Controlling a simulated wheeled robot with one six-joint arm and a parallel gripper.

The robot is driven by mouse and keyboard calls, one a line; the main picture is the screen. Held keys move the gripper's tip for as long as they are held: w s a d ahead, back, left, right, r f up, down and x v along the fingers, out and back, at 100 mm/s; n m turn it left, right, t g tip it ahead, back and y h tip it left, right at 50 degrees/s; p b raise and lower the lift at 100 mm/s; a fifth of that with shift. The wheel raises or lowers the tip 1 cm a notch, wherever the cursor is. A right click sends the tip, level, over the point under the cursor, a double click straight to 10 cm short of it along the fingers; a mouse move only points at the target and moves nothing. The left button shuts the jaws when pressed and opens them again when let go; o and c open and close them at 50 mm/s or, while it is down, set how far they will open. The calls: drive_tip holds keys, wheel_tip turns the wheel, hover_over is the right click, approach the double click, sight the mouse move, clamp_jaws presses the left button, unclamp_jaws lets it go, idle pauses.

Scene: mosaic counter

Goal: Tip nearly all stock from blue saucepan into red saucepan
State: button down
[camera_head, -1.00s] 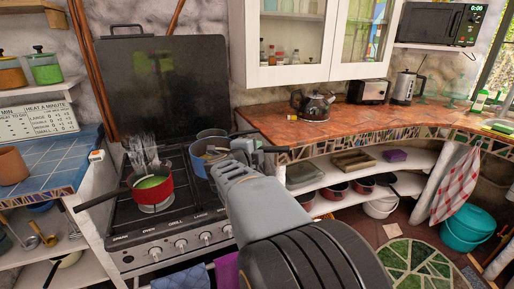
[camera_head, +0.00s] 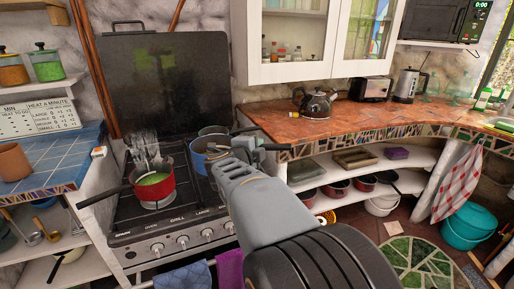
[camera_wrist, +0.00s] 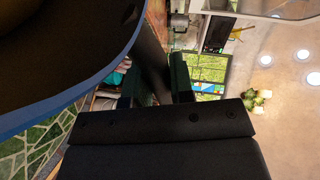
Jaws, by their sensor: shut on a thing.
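The blue saucepan (camera_head: 199,164) is at the right side of the stove top, beside the red saucepan. My gripper (camera_head: 262,149) is shut on its dark handle, to the right of the pan. In the wrist view the pan's blue rim (camera_wrist: 92,90) fills the upper left, and the handle (camera_wrist: 152,58) runs between my fingers (camera_wrist: 155,82). Brownish contents or an inner wall show in it; the stock level is unclear. The red saucepan (camera_head: 167,192) sits upright on the front left of the stove, with green contents and its handle pointing left. I cannot tell if the blue pan is raised.
The stove (camera_head: 170,225) has a raised dark lid (camera_head: 163,85) behind the pans. Clear, glass-like items (camera_head: 147,150) stand behind the red pan. Another pan (camera_head: 212,131) is partly hidden behind the blue one. A kettle (camera_head: 314,103) and toaster (camera_head: 371,90) stand on the right counter.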

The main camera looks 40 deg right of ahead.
drive_tip(key=shift+r, duration=0.15)
drive_tip(key=w+f+n+t+y+p, duration=0.1)
drive_tip(key=w+n+t+y+p, duration=0.1)
drive_tip(key=w, duration=1.1)
drive_tip(key=w+a+f+n+t+y+p, duration=0.1)
drive_tip(key=w+t+p, duration=0.4)
drive_tip(key=w, duration=0.9)
drive_tip(key=shift+w+a+f+n+y+p, duration=0.2)
drive_tip(key=shift+f+n+y+p, duration=0.55)
drive_tip(key=shift+n, duration=0.65)
drive_tip(key=s+a+r+n+t+h+b, duration=0.1)
drive_tip(key=s+a+r+n+t+b, duration=0.2)
drive_tip(key=a+r+n+t+b, duration=0.5)
drive_tip(key=shift+s+a+r+n+t, duration=0.15)
drive_tip(key=shift+a+r+n+t, duration=0.3)
drive_tip(key=shift+n+t, duration=1.2)
